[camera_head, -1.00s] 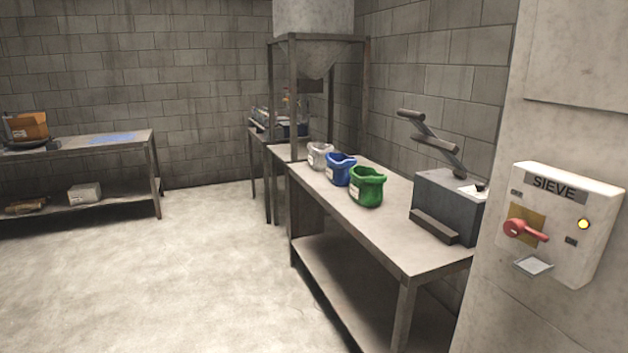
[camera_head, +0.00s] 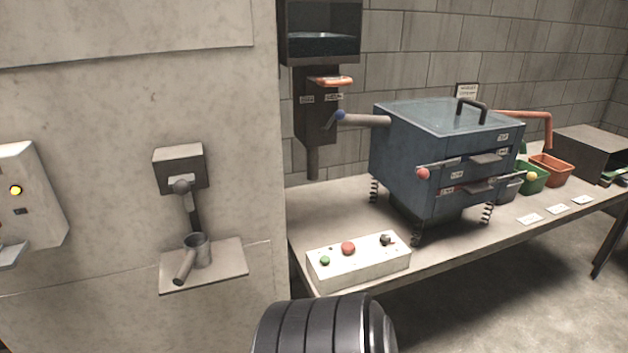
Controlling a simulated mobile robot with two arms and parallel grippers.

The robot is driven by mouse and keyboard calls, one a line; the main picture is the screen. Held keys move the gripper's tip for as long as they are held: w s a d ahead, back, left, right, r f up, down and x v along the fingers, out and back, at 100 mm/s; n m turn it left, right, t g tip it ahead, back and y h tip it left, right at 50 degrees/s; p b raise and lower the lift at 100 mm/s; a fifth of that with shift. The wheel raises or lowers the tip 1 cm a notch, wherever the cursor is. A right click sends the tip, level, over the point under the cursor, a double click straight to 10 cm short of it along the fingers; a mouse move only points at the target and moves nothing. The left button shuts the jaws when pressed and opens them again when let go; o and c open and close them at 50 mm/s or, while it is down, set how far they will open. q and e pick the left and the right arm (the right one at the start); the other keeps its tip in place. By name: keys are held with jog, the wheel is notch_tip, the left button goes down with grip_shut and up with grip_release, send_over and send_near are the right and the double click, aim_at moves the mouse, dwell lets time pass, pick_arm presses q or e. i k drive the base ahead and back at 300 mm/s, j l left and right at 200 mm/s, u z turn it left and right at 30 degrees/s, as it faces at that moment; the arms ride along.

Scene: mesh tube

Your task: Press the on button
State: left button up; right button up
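A white control box (camera_head: 358,264) lies on the metal table near its left front corner. On its top are a small green button (camera_head: 325,260) at the left, a larger red button (camera_head: 348,248) in the middle and a black knob (camera_head: 386,239) at the right. I cannot read any label on the buttons. No gripper fingers show. A black ribbed rounded part fills the bottom middle, just in front of the box; it looks like part of my arm, but I cannot tell which one.
A blue sieve machine (camera_head: 440,165) on springs stands on the table (camera_head: 300,215) behind the box. Green (camera_head: 533,178) and orange (camera_head: 550,168) bins stand to its right. A concrete pillar (camera_head: 100,110) with a metal holder (camera_head: 195,250) and a switch box (camera_head: 30,195) blocks the left.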

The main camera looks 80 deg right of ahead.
aim_at(324, 260)
jog(key=z, duration=2.95)
